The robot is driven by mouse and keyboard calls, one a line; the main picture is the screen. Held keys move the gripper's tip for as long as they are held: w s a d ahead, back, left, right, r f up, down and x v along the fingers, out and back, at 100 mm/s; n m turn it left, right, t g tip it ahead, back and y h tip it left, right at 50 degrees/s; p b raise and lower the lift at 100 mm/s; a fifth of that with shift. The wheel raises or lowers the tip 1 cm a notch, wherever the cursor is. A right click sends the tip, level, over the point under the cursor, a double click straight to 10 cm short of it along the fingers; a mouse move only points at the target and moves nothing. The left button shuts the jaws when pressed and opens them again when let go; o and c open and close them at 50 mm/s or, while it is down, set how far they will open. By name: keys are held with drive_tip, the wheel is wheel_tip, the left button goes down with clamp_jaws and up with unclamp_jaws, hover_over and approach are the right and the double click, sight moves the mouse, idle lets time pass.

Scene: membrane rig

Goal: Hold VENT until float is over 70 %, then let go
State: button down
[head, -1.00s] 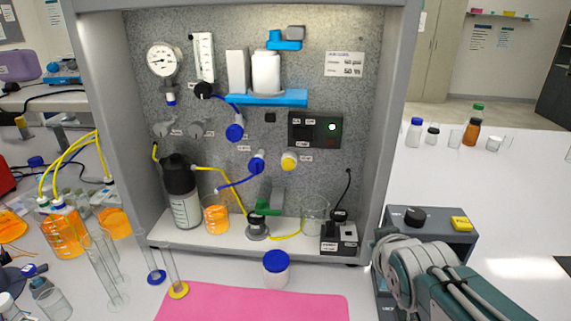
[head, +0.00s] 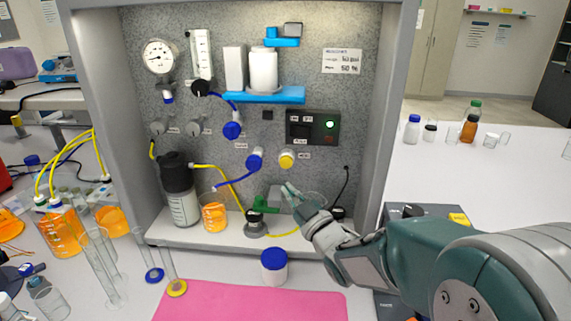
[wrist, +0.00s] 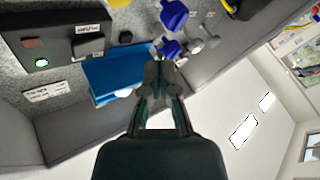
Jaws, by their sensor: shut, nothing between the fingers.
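My gripper (head: 289,189) is shut and empty, in front of the rig's lower right part, just below a round yellow knob (head: 287,160). It looks apart from the knob. In the wrist view my closed fingertips (wrist: 162,66) point toward the panel, near blue valve handles (wrist: 172,47). The labels are too small to read, so I cannot tell which control is VENT. A clear vertical flowmeter tube (head: 201,55) stands at the panel's upper left; its float level is too small to read. A dark switch box (head: 313,127) shows a green light.
A blue shelf (head: 265,96) with white cartridges juts from the panel. A black-capped bottle (head: 181,200), an orange beaker (head: 214,214) and a green-based part (head: 262,206) stand on the rig floor. A blue-lidded jar (head: 274,268) stands in front. Grey side walls bound the rig.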

sight(286, 161)
drive_tip(key=shift+s+a+f+n+y, duration=0.1)
drive_tip(key=shift+a+n+y, duration=0.2)
drive_tip(key=shift+a+y, duration=0.2)
drive_tip(key=shift+s+a+f+n+y, duration=0.1)
drive_tip(key=shift+a+n+y, duration=0.25)
drive_tip(key=shift+y, duration=0.15)
drive_tip(key=w, duration=0.8)
drive_tip(key=shift+w+d, duration=0.2)
drive_tip(key=shift+w, duration=0.2)
drive_tip(key=shift+r, duration=0.1)
idle(0.6)
drive_tip(key=shift+w+d, duration=0.1)
drive_tip(key=shift+w, duration=0.45)
idle(0.4)
